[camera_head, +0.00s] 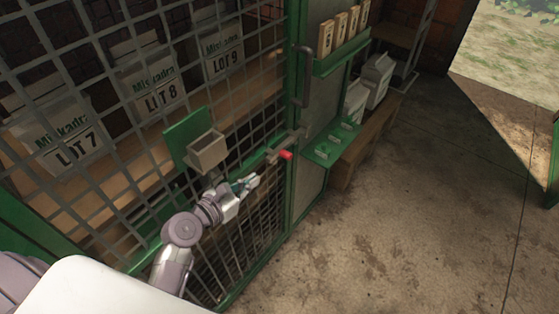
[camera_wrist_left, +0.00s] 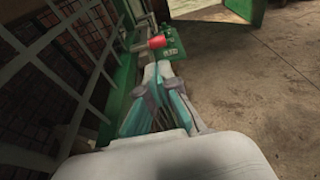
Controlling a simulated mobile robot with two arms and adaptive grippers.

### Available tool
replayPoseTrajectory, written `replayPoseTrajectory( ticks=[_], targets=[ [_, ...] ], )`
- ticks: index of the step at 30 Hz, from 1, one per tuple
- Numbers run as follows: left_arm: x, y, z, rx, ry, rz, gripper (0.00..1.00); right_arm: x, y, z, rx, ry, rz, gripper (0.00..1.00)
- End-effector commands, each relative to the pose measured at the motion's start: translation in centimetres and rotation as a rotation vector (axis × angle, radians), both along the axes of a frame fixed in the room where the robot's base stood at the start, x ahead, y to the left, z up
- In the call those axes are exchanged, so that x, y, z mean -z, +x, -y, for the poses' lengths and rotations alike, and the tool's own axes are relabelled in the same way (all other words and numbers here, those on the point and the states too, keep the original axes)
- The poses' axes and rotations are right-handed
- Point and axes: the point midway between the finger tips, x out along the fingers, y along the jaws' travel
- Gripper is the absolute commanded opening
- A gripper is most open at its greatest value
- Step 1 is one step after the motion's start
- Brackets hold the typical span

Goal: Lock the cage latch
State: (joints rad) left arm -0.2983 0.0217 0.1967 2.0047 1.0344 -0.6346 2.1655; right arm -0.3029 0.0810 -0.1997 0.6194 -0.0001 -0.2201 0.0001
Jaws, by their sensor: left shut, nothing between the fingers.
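The cage door (camera_head: 236,92) is a green frame with grey wire mesh, and it stands at the left of the head view. The latch (camera_head: 286,154) is a grey bar with a red knob at the door's right edge. The red knob also shows in the left wrist view (camera_wrist_left: 156,42), just beyond my fingertips. My left gripper (camera_head: 254,179) is shut and empty, a little below and left of the red knob. It appears apart from the knob. The left wrist view shows its fingers (camera_wrist_left: 160,76) pointing toward the latch. My right gripper is in neither view.
A tan box on a green plate (camera_head: 207,150) is fixed to the mesh above my left arm. A vertical handle (camera_head: 304,76) is above the latch. Right of the door are a green shelf (camera_head: 331,146) and a wooden bench (camera_head: 362,146). The concrete floor at right is clear.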

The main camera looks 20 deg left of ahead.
Motion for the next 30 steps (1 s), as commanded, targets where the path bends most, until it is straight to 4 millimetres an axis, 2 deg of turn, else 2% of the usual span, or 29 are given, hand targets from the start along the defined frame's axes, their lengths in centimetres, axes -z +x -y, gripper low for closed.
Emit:
replayPoseTrajectory(
  ticks=[9,15,21,30],
  targets=[
    [1.5,6.4,2.3,0.001,-0.001,0.002,0.0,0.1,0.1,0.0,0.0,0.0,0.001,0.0],
    [2.2,9.4,3.4,0.0,0.001,0.002,0.0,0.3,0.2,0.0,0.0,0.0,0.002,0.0],
    [2.6,10.8,4.0,0.001,0.002,0.001,0.0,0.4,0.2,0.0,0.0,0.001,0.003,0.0],
    [2.7,11.0,4.0,0.0,0.002,0.0,0.0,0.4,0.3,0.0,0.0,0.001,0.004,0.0]
  ],
)
